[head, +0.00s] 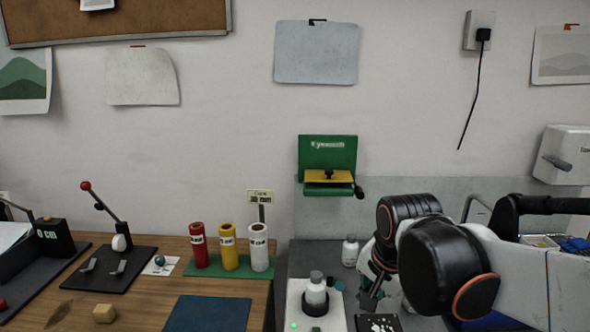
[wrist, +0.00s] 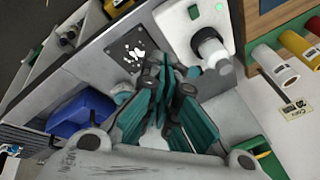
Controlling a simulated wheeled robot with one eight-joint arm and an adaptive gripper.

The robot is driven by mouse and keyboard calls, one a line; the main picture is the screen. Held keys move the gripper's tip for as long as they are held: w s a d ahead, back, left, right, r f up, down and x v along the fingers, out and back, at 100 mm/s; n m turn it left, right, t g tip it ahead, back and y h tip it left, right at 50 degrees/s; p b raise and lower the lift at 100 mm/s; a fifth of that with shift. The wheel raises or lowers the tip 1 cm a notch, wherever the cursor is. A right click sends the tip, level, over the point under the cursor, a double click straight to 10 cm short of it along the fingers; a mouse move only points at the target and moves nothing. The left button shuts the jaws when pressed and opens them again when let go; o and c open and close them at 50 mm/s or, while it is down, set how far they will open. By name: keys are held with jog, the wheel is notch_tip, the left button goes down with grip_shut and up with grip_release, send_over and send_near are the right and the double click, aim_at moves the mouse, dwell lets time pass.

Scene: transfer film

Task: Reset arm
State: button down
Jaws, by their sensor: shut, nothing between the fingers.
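My arm (head: 440,262) reaches in from the right in the head view, over the grey counter. My gripper (head: 368,298) points down at the counter, to the right of the white device. In the wrist view, my gripper (wrist: 167,75) shows its teal fingers together with nothing held. A white bottle (head: 317,291) with a grey cap stands in a dark holder on the white device (head: 297,308). A black plate (head: 391,323) with white pieces on it lies close below the gripper. The second white bottle (head: 350,251) stands behind, close to my arm.
Red (head: 199,246), yellow (head: 229,247) and white (head: 259,248) rolls stand on a green base on the wooden table, left. A green wall unit (head: 327,160) hangs behind. A blue bin (wrist: 78,118) sits beside the gripper in the wrist view. Space above the counter's left is clear.

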jog(key=s+d+f+n+t+b, duration=0.1)
jog(key=s+d+f+n, duration=0.1)
jog(key=s+n, duration=0.2)
jog(key=s+d+f+n+t+b, duration=0.2)
jog(key=s+n, duration=0.3)
jog(key=s, duration=0.3)
jog(key=shift+s+d, duration=0.2)
jog(key=shift+d, duration=0.25)
